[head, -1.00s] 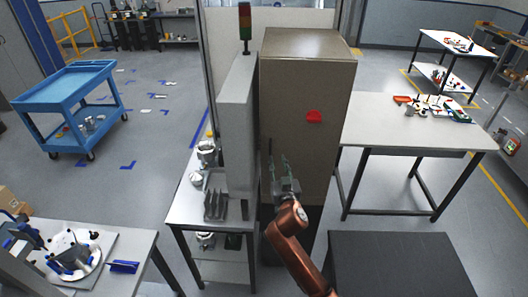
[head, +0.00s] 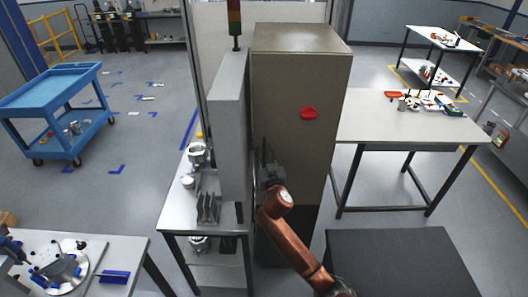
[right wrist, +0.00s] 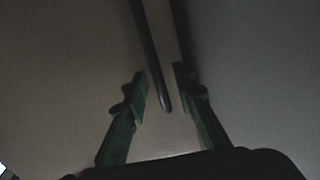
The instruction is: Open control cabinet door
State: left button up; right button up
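The control cabinet (head: 315,75) is a tall grey-brown box standing in the middle of the head view, with a red knob-like part (head: 308,113) on its front. My right gripper (head: 266,160) is in front of the cabinet's left part, close to its face. In the right wrist view a dark bar-like handle (right wrist: 154,55) runs down between the two green fingers (right wrist: 160,78). The fingers stand apart on either side of it, with gaps visible. The door appears closed. My left gripper is not in view.
A light-grey upright panel (head: 228,135) on a bench (head: 180,222) with metal parts stands close left of the cabinet. A white table (head: 385,125) stands to the right. A dark flat surface (head: 395,260) lies in front right. A blue cart (head: 55,85) is far left.

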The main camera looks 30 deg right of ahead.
jog(key=shift+w+d, duration=0.1)
jog(key=shift+w, duration=0.1)
jog(key=shift+c, duration=0.6)
grip_shut()
